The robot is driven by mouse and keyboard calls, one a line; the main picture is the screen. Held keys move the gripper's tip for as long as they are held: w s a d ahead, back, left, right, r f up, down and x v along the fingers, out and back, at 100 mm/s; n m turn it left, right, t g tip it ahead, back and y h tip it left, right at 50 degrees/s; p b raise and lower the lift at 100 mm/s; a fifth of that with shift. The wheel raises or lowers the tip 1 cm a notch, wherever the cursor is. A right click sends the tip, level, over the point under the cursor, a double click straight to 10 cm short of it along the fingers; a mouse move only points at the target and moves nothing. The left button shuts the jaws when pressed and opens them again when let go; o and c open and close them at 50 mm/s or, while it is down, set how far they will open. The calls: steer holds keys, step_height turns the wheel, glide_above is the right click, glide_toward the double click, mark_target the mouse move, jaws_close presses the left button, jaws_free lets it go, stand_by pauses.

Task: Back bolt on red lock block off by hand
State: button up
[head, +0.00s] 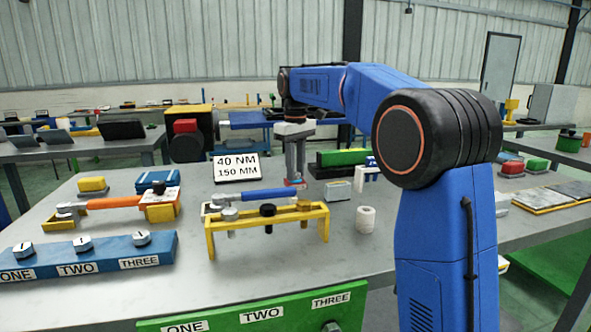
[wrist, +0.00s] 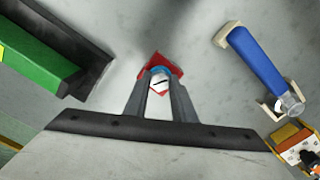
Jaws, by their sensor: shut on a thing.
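The red lock block (head: 293,184) sits on the grey table behind the yellow stand, mostly hidden under my gripper. In the wrist view the red block (wrist: 170,63) shows beyond my fingertips. A bolt (wrist: 158,83) with a pale round head and a dark line across it stands between the fingers, with a blue ring beside it. My gripper (wrist: 159,90) points down and is shut on the bolt; it also shows in the head view (head: 295,178). I cannot tell how far the bolt is threaded in.
A sign reading 40 NM, 150 MM (head: 237,166) stands left. A green block in a black holder (head: 342,158) is behind right. A white roll (head: 366,219) and a blue numbered rack (head: 88,256) stand nearer.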

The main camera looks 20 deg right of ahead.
steer(key=n, duration=0.4)
steer(key=shift+f+n, duration=0.15)
steer(key=shift+n, duration=0.15)
steer(key=n, duration=0.3)
steer(key=shift+n, duration=0.3)
steer(key=n, duration=0.3)
steer(key=shift+n, duration=2.1)
steer(key=o, duration=1.1)
steer(key=shift+c, duration=0.2)
steer(key=shift+r, duration=0.2)
